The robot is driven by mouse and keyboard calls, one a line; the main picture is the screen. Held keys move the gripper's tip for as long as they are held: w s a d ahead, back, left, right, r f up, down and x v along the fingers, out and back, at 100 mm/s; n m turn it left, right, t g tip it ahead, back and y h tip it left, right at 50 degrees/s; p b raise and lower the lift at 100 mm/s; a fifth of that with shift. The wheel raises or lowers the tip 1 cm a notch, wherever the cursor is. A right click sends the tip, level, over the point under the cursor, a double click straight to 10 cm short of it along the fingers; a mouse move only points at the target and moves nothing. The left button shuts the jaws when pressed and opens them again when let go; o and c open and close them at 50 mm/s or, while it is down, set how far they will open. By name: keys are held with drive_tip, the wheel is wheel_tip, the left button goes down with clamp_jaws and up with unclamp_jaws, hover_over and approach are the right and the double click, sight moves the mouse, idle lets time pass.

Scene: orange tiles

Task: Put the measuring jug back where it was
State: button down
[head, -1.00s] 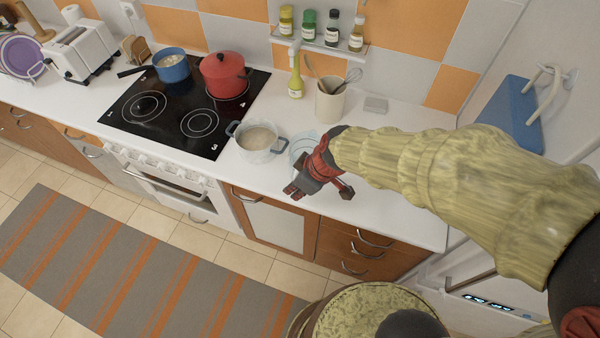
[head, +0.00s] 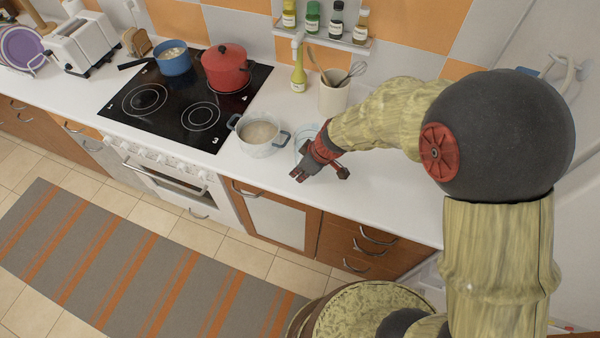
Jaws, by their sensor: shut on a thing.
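A clear, faintly bluish vessel, which I take to be the measuring jug (head: 302,143), is at the front part of the white counter, just right of the pot with grey handles. It is mostly hidden behind my gripper, so I cannot tell whether its base touches the counter. My gripper (head: 300,173), red and dark grey, is over the counter near its front edge and is shut on the jug. The contact itself is hidden.
A glass-like pot (head: 259,135) with pale contents stands close left of the jug. The black hob (head: 170,125) holds a red pot (head: 225,70) and a blue saucepan (head: 174,60). A utensil crock (head: 333,97) and yellow bottle (head: 298,75) stand behind. Counter right of my gripper is clear.

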drive_tip(key=shift+f, duration=0.25)
drive_tip(key=c, duration=1.9)
unclamp_jaws()
drive_tip(key=s+d+r+m+t+h+p, duration=0.1)
drive_tip(key=s+d+r+m, duration=0.2)
drive_tip(key=r, duration=0.5)
drive_tip(key=s+d+r+m, duration=0.1)
drive_tip(key=s+d+r, duration=0.35)
drive_tip(key=r, duration=0.35)
drive_tip(key=s+d+r+m+t+h+p, duration=0.1)
drive_tip(key=s+d+r, duration=0.1)
drive_tip(key=d+r, duration=0.45)
drive_tip(key=s+d+r+m+h, duration=0.1)
drive_tip(key=s+d+r+m, duration=0.2)
drive_tip(key=s, duration=0.2)
drive_tip(key=s+d+r+m+t+h, duration=0.1)
drive_tip(key=s+d+r+m, duration=0.2)
drive_tip(key=s+r, duration=0.1)
drive_tip(key=shift+s+m, duration=0.4)
drive_tip(key=shift+s, duration=0.15)
drive_tip(key=shift+f, duration=0.1)
